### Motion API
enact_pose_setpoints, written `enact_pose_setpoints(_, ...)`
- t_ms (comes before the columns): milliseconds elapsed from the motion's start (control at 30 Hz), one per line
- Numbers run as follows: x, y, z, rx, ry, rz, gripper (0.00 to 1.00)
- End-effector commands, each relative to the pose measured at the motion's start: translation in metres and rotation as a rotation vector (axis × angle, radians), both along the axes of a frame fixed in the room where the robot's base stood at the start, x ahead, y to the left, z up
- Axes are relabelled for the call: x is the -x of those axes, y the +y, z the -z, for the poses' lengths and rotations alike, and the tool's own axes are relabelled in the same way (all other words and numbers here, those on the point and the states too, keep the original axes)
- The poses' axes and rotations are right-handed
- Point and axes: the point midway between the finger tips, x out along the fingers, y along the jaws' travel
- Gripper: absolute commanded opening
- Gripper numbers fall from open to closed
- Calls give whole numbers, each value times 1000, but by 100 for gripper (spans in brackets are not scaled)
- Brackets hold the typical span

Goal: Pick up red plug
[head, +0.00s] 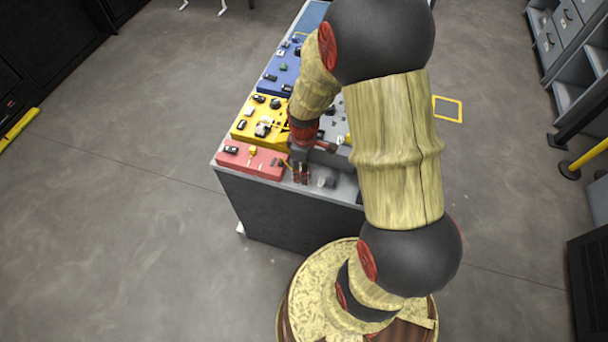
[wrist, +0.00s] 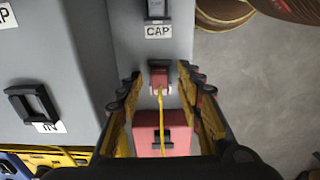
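The small red plug (wrist: 160,78) sits on the grey bench top in the wrist view, with a thin yellow cable (wrist: 161,115) running from it toward the bottom of the picture. My gripper (wrist: 160,80) is open, with one finger on each side of the plug and visible gaps between. Its fingers point down at the bench's near edge in the head view (head: 300,178). I cannot make out the plug clearly in the head view.
A red block (head: 252,160) lies left of my gripper, with yellow (head: 260,118) and blue (head: 279,75) blocks behind it. Another dark holder (wrist: 34,103) is at left.

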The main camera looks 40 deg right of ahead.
Motion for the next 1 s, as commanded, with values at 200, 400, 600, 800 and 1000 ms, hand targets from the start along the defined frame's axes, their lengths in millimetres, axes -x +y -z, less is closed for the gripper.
enact_pose_setpoints(200,0,0,1,0,-1,0,36)
enact_pose_setpoints(400,0,0,0,0,-1,0,25)
enact_pose_setpoints(600,0,0,0,0,-1,0,14)
enact_pose_setpoints(800,0,0,0,0,-1,0,2)
enact_pose_setpoints(1000,0,0,0,0,-1,0,0)
